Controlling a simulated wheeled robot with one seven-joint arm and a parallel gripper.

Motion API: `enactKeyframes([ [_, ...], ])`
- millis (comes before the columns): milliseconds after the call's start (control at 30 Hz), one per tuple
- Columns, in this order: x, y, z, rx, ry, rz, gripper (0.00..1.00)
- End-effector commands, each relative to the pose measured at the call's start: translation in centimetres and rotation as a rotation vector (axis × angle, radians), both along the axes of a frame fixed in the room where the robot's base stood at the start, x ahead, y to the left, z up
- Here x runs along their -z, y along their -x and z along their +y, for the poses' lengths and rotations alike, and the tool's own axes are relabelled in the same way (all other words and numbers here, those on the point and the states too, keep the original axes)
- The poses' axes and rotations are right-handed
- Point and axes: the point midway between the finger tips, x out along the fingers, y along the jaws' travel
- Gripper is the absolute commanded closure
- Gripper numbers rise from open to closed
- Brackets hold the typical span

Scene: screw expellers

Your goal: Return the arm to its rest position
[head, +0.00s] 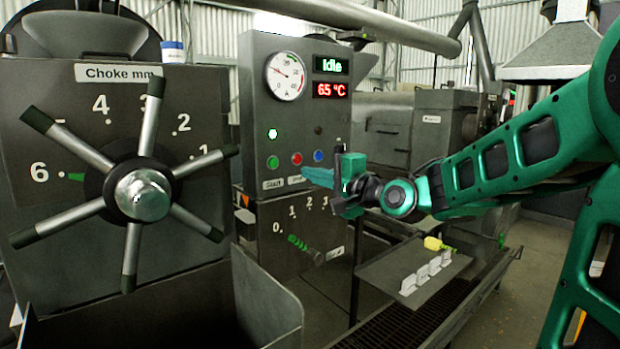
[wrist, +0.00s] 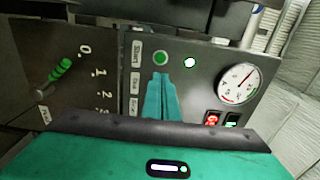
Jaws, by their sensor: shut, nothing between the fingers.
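My arm (head: 530,145) is green and reaches in from the right in the head view. My gripper (head: 308,176) is in front of the control panel (head: 253,118), near its row of buttons. In the wrist view the gripper's teal fingers (wrist: 160,98) are together with nothing between them. They point at the panel just below the green button (wrist: 160,58). I cannot tell whether the fingertips touch the panel. In the head view the green button (head: 272,162), red button (head: 296,159) and blue button (head: 318,155) show. The display (head: 332,66) reads "Idle", and the red one (head: 331,90) reads 65 °C.
A choke wheel (head: 142,194) with several spokes stands at the left. A lever (head: 303,247) with a green grip sits below the panel. A shelf (head: 385,268) with white pieces and a yellow-green object (head: 437,244) lies under my arm. Open floor (head: 535,275) shows at the right.

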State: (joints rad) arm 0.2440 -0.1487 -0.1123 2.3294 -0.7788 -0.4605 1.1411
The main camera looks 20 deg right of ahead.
Motion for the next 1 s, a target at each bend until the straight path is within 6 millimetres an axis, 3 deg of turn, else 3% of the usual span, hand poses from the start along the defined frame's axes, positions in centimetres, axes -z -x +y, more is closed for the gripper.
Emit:
enactKeyframes([
  [333,0.7,0.2,-0.2,0.005,0.036,0.018,1.0],
  [433,3.0,1.1,-1.0,0.012,0.148,0.08,1.0],
  [533,7.0,3.0,-2.6,0.016,0.336,0.194,1.0],
  [667,13.0,7.4,-6.0,-0.006,0.594,0.393,1.0],
  [767,17.0,11.8,-8.7,-0.051,0.755,0.557,1.0],
  [1000,23.7,25.1,-13.3,-0.252,0.981,0.941,1.0],
])
